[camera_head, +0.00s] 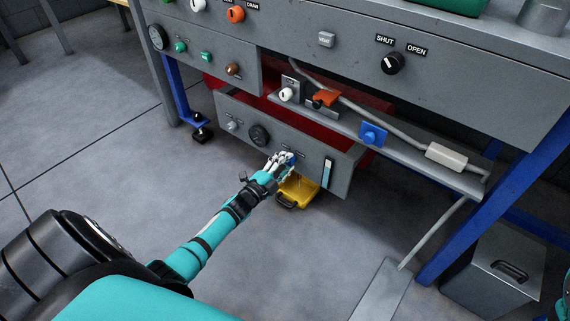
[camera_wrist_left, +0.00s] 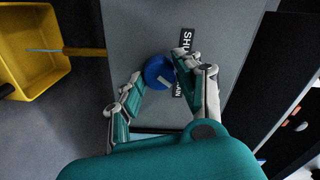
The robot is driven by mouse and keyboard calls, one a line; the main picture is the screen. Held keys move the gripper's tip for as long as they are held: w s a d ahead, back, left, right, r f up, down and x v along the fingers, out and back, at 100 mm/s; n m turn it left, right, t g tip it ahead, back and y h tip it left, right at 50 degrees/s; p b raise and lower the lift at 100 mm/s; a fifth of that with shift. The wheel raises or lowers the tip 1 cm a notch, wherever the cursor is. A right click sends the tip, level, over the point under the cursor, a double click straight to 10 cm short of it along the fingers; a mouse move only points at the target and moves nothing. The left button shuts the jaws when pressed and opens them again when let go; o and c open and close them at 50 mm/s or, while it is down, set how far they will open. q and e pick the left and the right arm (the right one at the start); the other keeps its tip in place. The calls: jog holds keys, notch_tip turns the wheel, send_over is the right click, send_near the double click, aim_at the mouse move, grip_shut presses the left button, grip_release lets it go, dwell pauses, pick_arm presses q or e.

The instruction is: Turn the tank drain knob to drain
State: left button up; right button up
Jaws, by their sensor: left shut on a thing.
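The blue tank drain knob (camera_wrist_left: 158,72) sits on a grey panel in the left wrist view, beside black labels reading "SHU…" and "…AIN", partly covered by a finger. A light mark shows on the knob's face. In the head view only a bit of the blue knob (camera_head: 292,158) shows behind the fingers, on the low grey panel (camera_head: 342,178). My left gripper (camera_head: 281,160) is shut on the knob, with one finger at each side of it in the left wrist view (camera_wrist_left: 156,88). My right gripper is not in view.
A yellow bin (camera_head: 304,190) stands on the floor just below the panel. A black dial (camera_head: 259,135) and a gauge strip (camera_head: 327,172) flank the knob. A shelf with valves and a pipe (camera_head: 445,157) overhangs at the right.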

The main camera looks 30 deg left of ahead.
pick_arm(q)
jog(key=shift+f+m, duration=0.1)
jog(key=shift+m, duration=0.6)
jog(key=shift+d, duration=0.1)
jog(key=shift+m, duration=0.3)
jog(key=o, duration=1.1)
jog(key=shift+o, duration=0.2)
jog(key=shift+s, duration=0.2)
jog(key=s+a, duration=0.1)
jog(key=s, duration=1)
jog(key=shift+s, duration=0.35)
